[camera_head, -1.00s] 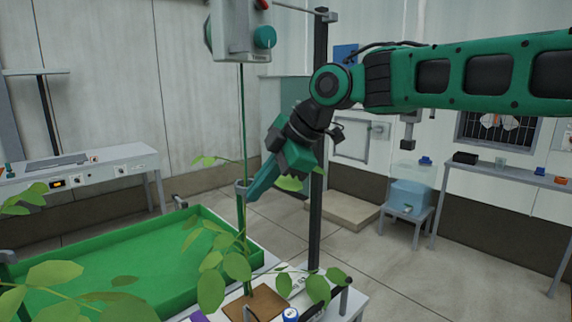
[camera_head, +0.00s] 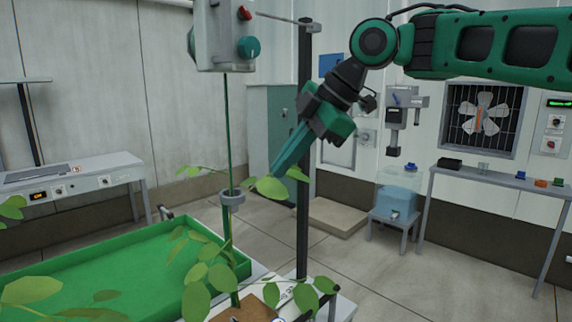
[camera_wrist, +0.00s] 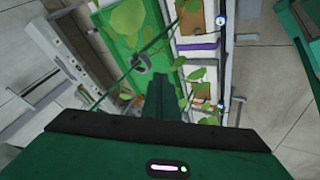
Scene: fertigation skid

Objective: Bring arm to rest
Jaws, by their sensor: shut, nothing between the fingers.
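My arm reaches in from the upper right in the head view and bends down to my gripper (camera_head: 277,172). The gripper is shut, with nothing between its fingers, and points down and to the left. Its tip is beside a leaf and a little above and to the right of a grey ring (camera_head: 232,199) around the green plant stem. In the wrist view the shut fingers (camera_wrist: 158,85) point at the bench, with the grey ring (camera_wrist: 141,62) to their left.
A control box (camera_head: 224,40) hangs above the plant. A dark post (camera_head: 304,150) stands close behind my gripper. A green tray (camera_head: 120,262) lies below left.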

